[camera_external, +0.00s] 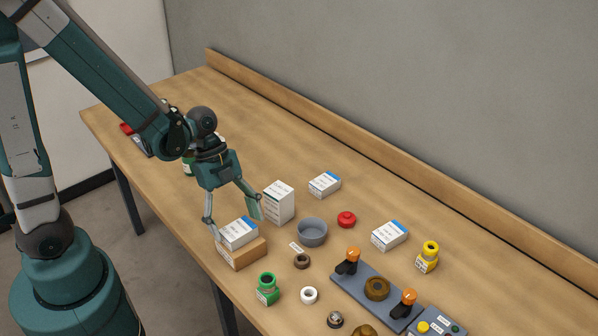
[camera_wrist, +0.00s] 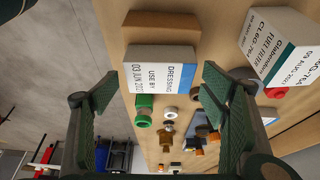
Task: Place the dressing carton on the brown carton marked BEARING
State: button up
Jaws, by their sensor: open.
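The dressing carton (camera_external: 239,232), white with a blue end and the word DRESSING readable in the wrist view (camera_wrist: 160,72), lies flat on top of the brown carton (camera_external: 243,254). The brown carton also shows behind it in the wrist view (camera_wrist: 160,22). Its BEARING marking cannot be read. My gripper (camera_external: 234,222) is open, with one finger on each side of the dressing carton. In the wrist view the open fingers (camera_wrist: 158,92) show gaps to the carton on both sides, and nothing is held.
A tall white filter carton (camera_external: 279,203) stands close to my right finger. A grey bowl (camera_external: 312,232), a green bottle (camera_external: 267,289) and a brown ring (camera_external: 302,261) are near. Two similar white-and-blue cartons (camera_external: 325,184) (camera_external: 390,236) lie farther right. The table's front edge is close.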

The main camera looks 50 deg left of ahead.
jog(key=p+v, duration=0.1)
jog(key=v, duration=0.9)
jog(key=shift+r, duration=0.15)
jog(key=shift+a, duration=0.1)
dwell(0.7)
jog(key=s+a+r+n+t+y, duration=0.4)
jog(key=a+r+n+t, duration=0.3)
jog(key=r+n, duration=0.6)
jog(key=shift+a+r+n, duration=0.35)
jog(key=shift+a+n, duration=0.65)
jog(key=shift+n, duration=1.5)
jog(key=shift+s, duration=0.1)
jog(key=shift+f, duration=0.1)
